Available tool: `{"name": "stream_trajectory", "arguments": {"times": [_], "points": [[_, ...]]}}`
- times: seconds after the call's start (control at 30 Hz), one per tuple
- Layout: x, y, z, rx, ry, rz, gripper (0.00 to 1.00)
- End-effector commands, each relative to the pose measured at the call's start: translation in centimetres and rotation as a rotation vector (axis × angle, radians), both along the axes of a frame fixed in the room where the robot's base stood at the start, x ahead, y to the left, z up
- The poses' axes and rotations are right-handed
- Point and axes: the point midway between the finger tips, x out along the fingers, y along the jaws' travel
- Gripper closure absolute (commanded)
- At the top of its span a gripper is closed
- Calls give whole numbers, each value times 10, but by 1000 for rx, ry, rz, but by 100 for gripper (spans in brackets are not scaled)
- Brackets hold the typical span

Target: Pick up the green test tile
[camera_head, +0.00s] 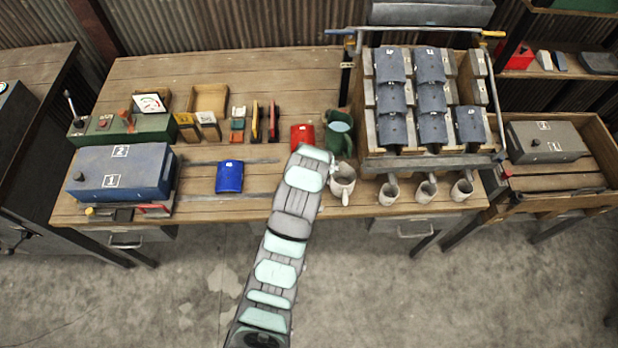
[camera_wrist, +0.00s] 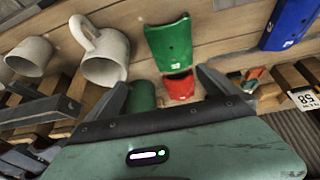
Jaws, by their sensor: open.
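The green tile (camera_wrist: 170,45) is a curved piece lying on the wooden bench in the wrist view. It lies beyond my gripper (camera_wrist: 162,79), whose two fingers are apart with nothing held between them. The tile is ahead of the fingertips and apart from them. In the head view my arm reaches over the bench from the front. There I cannot make out the green tile, and the arm hides that part of the bench.
A red tile (camera_head: 303,135) and a green jug (camera_head: 339,130) stand behind the arm's end; a blue tile (camera_head: 230,176) is left. White mugs (camera_head: 343,181) line the right front. A rack (camera_head: 367,120) of dark tiles stands right. Bare bench lies around the blue tile.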

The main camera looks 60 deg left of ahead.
Motion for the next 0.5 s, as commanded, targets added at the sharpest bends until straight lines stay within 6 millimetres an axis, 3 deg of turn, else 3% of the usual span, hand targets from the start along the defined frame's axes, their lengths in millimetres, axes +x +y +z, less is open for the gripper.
{"name": "stream_trajectory", "arguments": {"times": [0.03,0.17,0.33,0.5], "points": [[-13,2,-6,-26,24,24,0],[-29,1,-11,-67,59,55,0],[-28,5,-19,-72,63,57,0],[-24,13,-41,-71,62,56,0]]}}
